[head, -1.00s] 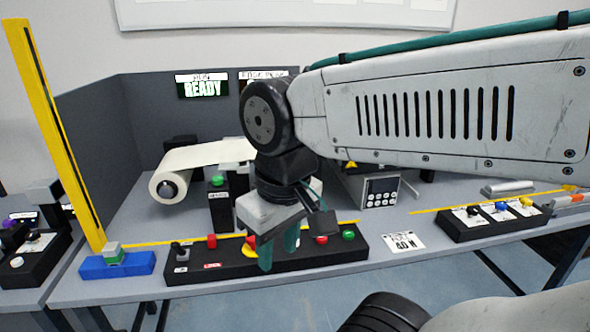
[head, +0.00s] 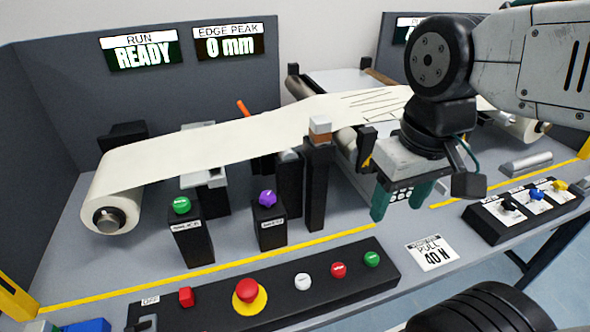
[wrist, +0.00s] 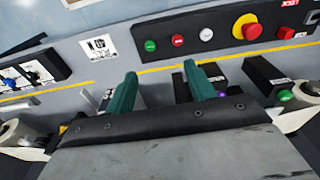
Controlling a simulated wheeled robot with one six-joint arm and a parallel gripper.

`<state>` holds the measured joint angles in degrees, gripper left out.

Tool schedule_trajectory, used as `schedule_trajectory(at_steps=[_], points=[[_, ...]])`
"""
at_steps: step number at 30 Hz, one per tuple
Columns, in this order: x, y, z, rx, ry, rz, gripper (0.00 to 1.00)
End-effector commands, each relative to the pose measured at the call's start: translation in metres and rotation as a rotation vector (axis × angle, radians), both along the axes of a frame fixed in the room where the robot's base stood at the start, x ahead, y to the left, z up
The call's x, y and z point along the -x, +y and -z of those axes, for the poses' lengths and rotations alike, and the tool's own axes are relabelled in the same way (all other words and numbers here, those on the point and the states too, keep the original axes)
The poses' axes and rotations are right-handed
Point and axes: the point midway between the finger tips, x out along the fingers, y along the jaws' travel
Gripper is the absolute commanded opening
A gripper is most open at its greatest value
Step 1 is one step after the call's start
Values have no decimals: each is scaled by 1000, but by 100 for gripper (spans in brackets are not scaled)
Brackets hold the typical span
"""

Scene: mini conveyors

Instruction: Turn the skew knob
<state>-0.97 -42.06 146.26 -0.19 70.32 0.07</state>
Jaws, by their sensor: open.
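Two posts with knobs stand behind the yellow line in the head view. One has a purple knob (head: 267,198), the other a green knob (head: 181,205). Their labels are too small to read surely, so I cannot tell for certain which is the skew knob. My gripper (head: 400,204) is open and empty, teal fingers pointing down, right of the purple knob and apart from it. In the wrist view my gripper (wrist: 160,72) has nothing between its fingers. The purple knob is mostly hidden there behind the right finger; the green knob (wrist: 286,96) is further right.
A front panel (head: 325,278) carries several buttons and a red emergency stop (head: 249,293). A white web runs from a roll (head: 112,215) behind the posts. A tall black post (head: 317,180) stands between the purple knob and my gripper. A box with coloured knobs (head: 520,210) is at right.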

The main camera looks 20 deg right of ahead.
Motion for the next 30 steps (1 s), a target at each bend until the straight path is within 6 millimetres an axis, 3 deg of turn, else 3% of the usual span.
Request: schedule_trajectory(at_steps=[5, 15, 21, 27, 30], points=[[-30, 20, 8, 5, 91, -84, 54], [-144, 99, 36, 26, 181, -192, 54], [-195, 140, 50, 22, 149, -186, 54], [-222, 157, 55, 7, 100, -148, 54], [-222, 157, 67, 6, 97, -143, 54]])
